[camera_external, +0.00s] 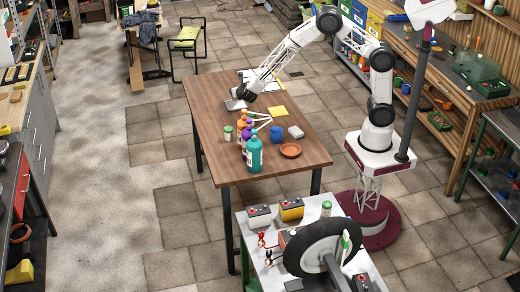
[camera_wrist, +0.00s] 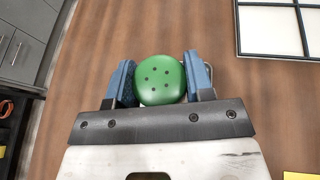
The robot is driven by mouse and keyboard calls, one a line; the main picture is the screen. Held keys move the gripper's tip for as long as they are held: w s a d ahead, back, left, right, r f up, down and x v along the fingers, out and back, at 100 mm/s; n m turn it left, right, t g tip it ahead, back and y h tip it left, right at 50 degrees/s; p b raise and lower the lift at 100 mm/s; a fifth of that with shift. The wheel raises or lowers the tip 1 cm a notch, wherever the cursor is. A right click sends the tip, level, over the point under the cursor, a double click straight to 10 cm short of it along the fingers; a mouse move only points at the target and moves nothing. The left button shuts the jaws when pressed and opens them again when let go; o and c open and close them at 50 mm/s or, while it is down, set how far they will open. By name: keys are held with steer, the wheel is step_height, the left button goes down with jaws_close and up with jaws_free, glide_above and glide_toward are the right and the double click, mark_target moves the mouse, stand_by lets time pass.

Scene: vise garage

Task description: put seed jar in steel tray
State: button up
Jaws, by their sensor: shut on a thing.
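The seed jar shows in the wrist view as a round green lid (camera_wrist: 160,80) with several small holes. My gripper (camera_wrist: 160,82) is shut on it, with a blue pad against each side of the lid. The jar's body is hidden below the lid. In the external view my gripper (camera_external: 236,103) is low over the far left part of the wooden table (camera_external: 215,95); the held jar is not clear there, and I cannot tell whether it touches the tabletop. I cannot pick out the steel tray with certainty in either view.
A white panel with a dark grid frame (camera_wrist: 275,30) lies at the table's far end. Nearer stand another green-lidded jar (camera_external: 228,133), coloured bottles (camera_external: 254,153), a blue cup (camera_external: 276,134), a terracotta saucer (camera_external: 290,150) and a grey block (camera_external: 296,132). A yellow sheet (camera_external: 277,112) lies flat.

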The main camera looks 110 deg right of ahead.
steer(key=shift+f, duration=1.65)
steer(key=shift+f, duration=0.15)
steer(key=o, duration=0.9)
steer(key=shift+a+r, duration=0.35)
steer(key=shift+a, duration=0.15)
steer(key=v, duration=1.1)
steer(key=shift+s, duration=0.15)
steer(key=shift+r, duration=0.1)
